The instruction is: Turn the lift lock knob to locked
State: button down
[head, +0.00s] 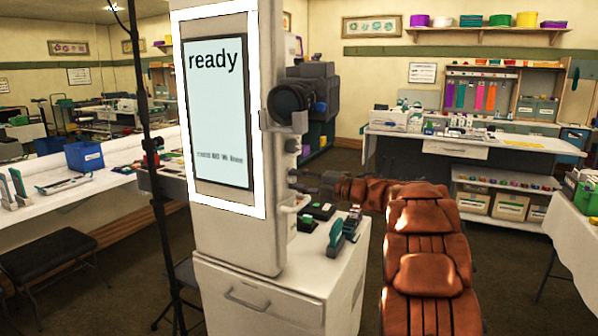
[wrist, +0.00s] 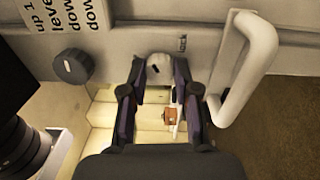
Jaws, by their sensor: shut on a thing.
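In the wrist view a pale round knob (wrist: 158,70) with a short dark slanted mark sits on the pale panel (wrist: 215,25). My gripper (wrist: 159,68) is shut on this knob, with one dark finger on each side of it. A small label (wrist: 182,43) stands upper right of the knob, too small to read. In the head view my gripper (head: 306,183) reaches the right side of the white column (head: 238,235); the knob itself cannot be made out there. The column's screen (head: 218,110) reads "ready".
A dark knob (wrist: 72,66) sits left of my gripper, below a printed label (wrist: 62,14). A thick pale handle (wrist: 245,68) stands close on the right. A black lens (head: 290,98) juts out above my gripper. A white cabinet (head: 290,290) with small items is below.

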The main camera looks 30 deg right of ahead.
jog(key=m+p, duration=0.4)
jog(key=shift+r, duration=0.2)
jog(key=shift+f+m+p, duration=0.15)
jog(key=shift+m+p, duration=0.75)
jog(key=shift+m, duration=0.2)
jog(key=c, duration=0.8)
grip_release()
jog(key=shift+c, duration=0.2)
jog(key=v, duration=1.2)
jog(key=shift+a, duration=0.1)
